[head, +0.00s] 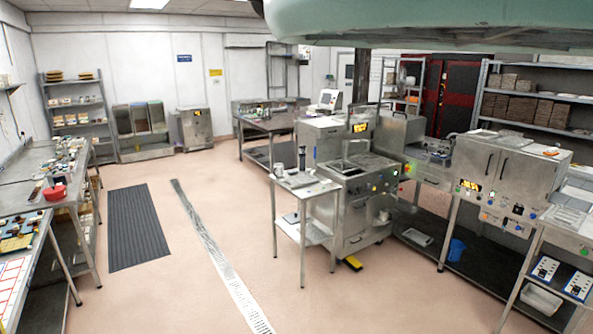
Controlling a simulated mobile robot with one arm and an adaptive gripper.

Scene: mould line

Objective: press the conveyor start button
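My gripper is not in view. A steel machine (352,185) stands right of the middle, with a row of small coloured buttons on its front, one of them green (395,173). A short conveyor-like section (428,160) joins this machine to a steel cabinet unit (496,168) on the right. A small bright green spot (407,168) shows near where they meet. The buttons are too small to read, so I cannot tell which is the conveyor start button.
A small steel side table (302,188) stands before the machine, with a yellow pedal (352,264) on the floor. A dark mat (137,226) and drain grating (222,262) lie on open floor. Workbenches (62,190) line the left. A pale green shape covers the top right.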

